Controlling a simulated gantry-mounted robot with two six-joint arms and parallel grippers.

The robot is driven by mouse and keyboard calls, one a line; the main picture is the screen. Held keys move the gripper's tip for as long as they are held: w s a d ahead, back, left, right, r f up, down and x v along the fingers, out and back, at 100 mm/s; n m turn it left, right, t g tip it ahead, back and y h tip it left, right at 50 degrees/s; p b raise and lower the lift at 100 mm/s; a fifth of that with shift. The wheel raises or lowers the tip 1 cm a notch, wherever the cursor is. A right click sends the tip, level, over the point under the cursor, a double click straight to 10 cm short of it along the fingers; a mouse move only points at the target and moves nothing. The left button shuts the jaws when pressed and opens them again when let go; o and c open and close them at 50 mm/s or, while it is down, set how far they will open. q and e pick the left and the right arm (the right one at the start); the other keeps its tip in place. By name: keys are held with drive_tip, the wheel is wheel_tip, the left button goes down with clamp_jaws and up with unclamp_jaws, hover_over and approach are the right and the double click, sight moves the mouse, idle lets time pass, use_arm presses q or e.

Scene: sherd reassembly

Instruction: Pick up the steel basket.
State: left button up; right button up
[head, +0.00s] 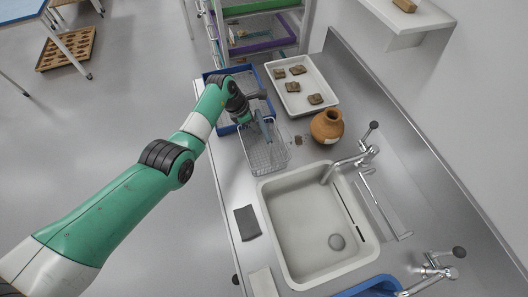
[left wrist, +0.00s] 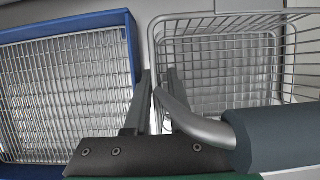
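The steel basket (head: 266,156) is a wire basket on the steel counter, between the blue-rimmed tray and the sink. In the left wrist view the basket (left wrist: 215,75) fills the right side, and a bent metal handle with a dark grey grip (left wrist: 272,138) crosses in front of it. My left gripper (left wrist: 158,76) is at the basket's near-left rim. Its two fingers stand apart, one on each side of the wire wall, with a visible gap. In the head view the arm and wrist partly hide the fingers. My right gripper is not in view.
A blue tray with a wire rack (left wrist: 65,95) lies beside the basket. A white tray (head: 300,105) with several sherds is behind it. A brown clay pot (head: 327,126) stands to the right. The sink (head: 318,225) and taps are in front. A dark cloth (head: 247,222) lies at the left edge.

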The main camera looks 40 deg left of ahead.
sight(267, 138)
use_arm(q)
clamp_jaws()
drive_tip(key=shift+r, duration=0.1)
idle(0.4)
drive_tip(key=shift+r+p, duration=0.35)
drive_tip(key=shift+p, duration=0.15)
drive_tip(key=r+p, duration=0.1)
drive_tip(key=r, duration=0.1)
drive_tip(key=r+p, duration=0.1)
drive_tip(key=shift+s+d+r+p, duration=0.15)
drive_tip(key=shift+s+r+p, duration=0.05)
drive_tip(key=shift+r+p, duration=0.2)
drive_tip(key=s+d+r+p, duration=0.3)
drive_tip(key=s+r, duration=0.1)
drive_tip(key=s, duration=0.2)
drive_tip(key=s+d+r+p, duration=0.2)
drive_tip(key=s+r+p, duration=0.2)
drive_tip(key=s, duration=0.2)
drive_tip(key=shift+d, duration=0.4)
